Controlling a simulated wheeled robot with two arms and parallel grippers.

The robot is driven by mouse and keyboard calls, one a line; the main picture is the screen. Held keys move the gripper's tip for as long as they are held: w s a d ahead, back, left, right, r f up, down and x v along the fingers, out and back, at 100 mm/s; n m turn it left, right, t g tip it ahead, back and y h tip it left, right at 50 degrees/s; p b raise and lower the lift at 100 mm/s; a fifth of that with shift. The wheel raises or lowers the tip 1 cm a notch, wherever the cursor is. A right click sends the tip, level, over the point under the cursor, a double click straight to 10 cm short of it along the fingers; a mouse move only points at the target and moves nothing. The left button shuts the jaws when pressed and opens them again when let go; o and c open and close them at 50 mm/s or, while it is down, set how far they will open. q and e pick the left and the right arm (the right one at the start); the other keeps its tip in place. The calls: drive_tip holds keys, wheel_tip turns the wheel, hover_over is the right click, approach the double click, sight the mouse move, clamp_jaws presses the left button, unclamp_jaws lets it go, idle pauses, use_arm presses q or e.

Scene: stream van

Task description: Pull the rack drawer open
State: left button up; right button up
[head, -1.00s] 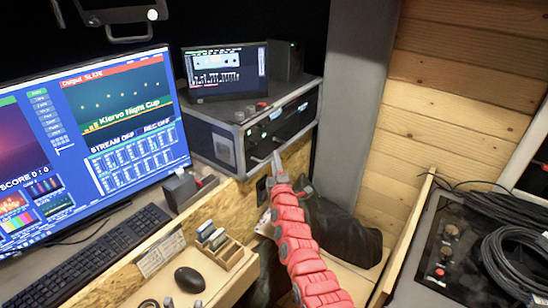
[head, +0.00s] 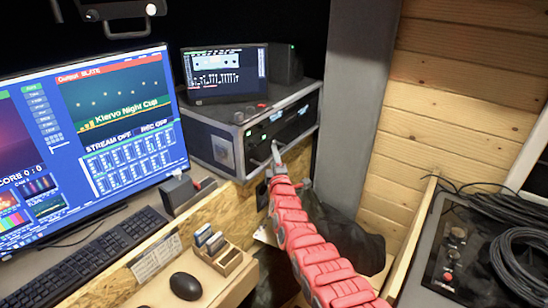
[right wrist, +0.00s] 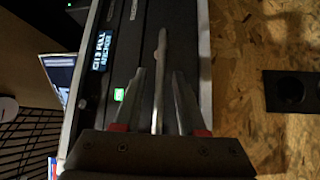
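The rack (head: 262,132) is a dark case with grey metal edges at the back of the desk in the head view. Its drawer front (right wrist: 142,48) shows in the right wrist view with a slim metal handle (right wrist: 159,75). The drawer looks closed. My right gripper (head: 277,150) is at the lower part of the rack's front. In the right wrist view its two fingers (right wrist: 160,88) stand apart, one on each side of the handle, with small gaps. My left gripper is not in view.
A small screen (head: 225,75) stands on the rack. The monitor (head: 120,120), keyboard (head: 85,262) and mouse (head: 186,286) are on the desk at left. A grey pillar (head: 350,100) is right of the rack. A black bag (head: 345,232) lies below. Chipboard borders the rack.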

clamp_jaws()
idle(1.2)
